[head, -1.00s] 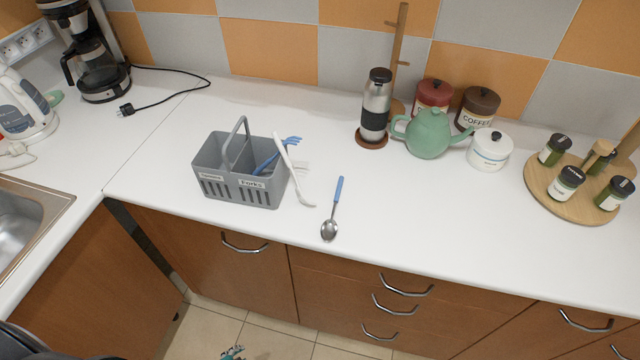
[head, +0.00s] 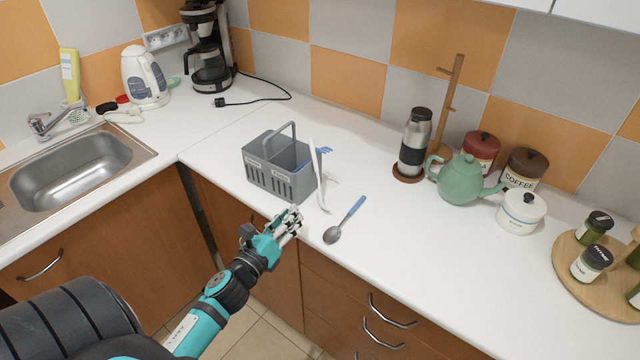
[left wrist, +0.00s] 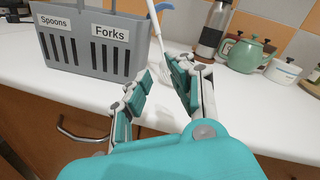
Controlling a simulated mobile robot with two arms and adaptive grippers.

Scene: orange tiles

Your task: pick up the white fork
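The white fork (head: 318,180) leans against the right side of the grey cutlery caddy (head: 266,181), its lower end on the counter. My left gripper (head: 288,219) is at the counter's front edge, in front of the caddy and nearer than the fork. In the left wrist view, its two fingers stand apart and look empty (left wrist: 157,82). There the white fork (left wrist: 156,28) rises beyond the fingers, its lower part partly hidden by the right finger. My right gripper is in neither view.
A blue-handled spoon (head: 346,219) lies right of the fork. A blue fork (head: 323,151) stands in the caddy. A tumbler (head: 414,145), a green teapot (head: 461,180) and canisters stand farther right.

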